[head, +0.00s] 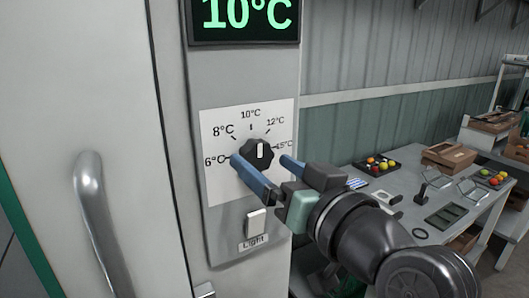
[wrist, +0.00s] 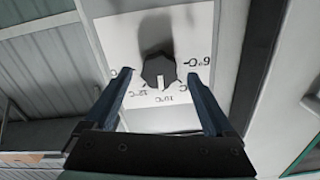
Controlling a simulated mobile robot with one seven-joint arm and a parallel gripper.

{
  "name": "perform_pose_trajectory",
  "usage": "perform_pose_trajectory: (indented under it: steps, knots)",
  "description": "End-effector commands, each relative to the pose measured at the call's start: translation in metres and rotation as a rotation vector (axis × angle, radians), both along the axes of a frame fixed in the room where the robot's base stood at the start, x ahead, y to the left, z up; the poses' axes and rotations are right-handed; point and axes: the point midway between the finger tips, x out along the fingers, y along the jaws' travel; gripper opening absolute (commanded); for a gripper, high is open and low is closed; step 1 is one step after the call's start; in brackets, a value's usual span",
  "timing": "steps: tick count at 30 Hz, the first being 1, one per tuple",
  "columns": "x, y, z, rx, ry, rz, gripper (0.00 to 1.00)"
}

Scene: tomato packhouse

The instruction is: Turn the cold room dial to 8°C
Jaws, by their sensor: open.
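The cold room dial (head: 258,152) is a dark knob with a white pointer mark on a white scale plate (head: 222,184). The scale runs from 6°C on the left through 8°C, 10°C and 12°C to 15°C on the right. The mark points up, toward 10°C. The green display (head: 246,14) above reads 10°C. My gripper (head: 260,160) is open in front of the dial, one finger to each side. In the wrist view the dial (wrist: 158,70) shows between the open fingertips of my gripper (wrist: 158,72), with visible gaps; I see no contact.
A light switch (head: 256,221) sits below the dial. A door with a metal handle (head: 92,215) is at the left. A grey worktable (head: 400,190) at the right holds trays of tomatoes (head: 376,163) and a wooden crate (head: 449,156).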

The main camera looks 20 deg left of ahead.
Motion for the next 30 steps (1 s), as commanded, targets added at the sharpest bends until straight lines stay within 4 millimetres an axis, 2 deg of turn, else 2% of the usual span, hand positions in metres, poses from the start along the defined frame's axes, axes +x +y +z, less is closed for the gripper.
perform_pose_trajectory:
  steps: [4,14,28,30]
  knots:
    - [0.0075,0.0100,0.0007,0.000,0.000,0.000,0.89]
    - [0.0096,0.0120,-0.0002,0.000,-0.001,-0.001,0.89]
    - [0.0094,0.0117,0.0000,0.000,-0.001,-0.001,0.04]
    - [0.0094,0.0117,0.0000,0.000,-0.001,-0.001,0.03]
